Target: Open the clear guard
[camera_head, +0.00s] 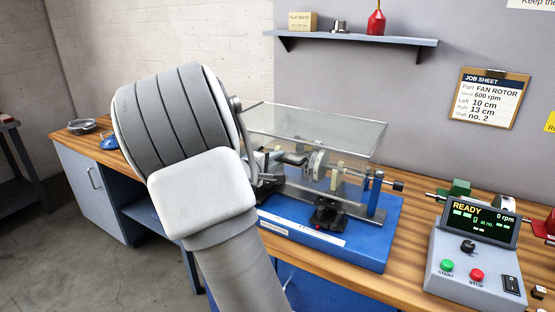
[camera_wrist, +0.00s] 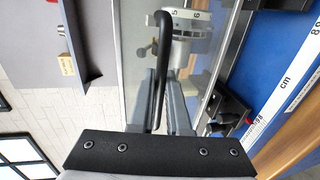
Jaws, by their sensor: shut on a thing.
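The clear guard (camera_head: 318,128) is a transparent box over the rotor (camera_head: 318,163) on the blue balancing machine (camera_head: 375,243). It looks lowered in the head view, though my arm hides its left part. In the wrist view, the guard's pane (camera_wrist: 138,40) lies in front of my gripper, with the rotor (camera_wrist: 190,45) behind it. A black bar handle (camera_wrist: 166,30) runs between the fingers of my gripper (camera_wrist: 163,85), which is shut on it. My wrist mostly hides the gripper in the head view.
The control box (camera_head: 478,262) reads READY and 0 rpm, with green and red buttons, at the right of the wooden bench (camera_head: 345,275). A shelf (camera_head: 350,38) with small items is on the wall above the guard. A job sheet (camera_head: 491,98) hangs at the right.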

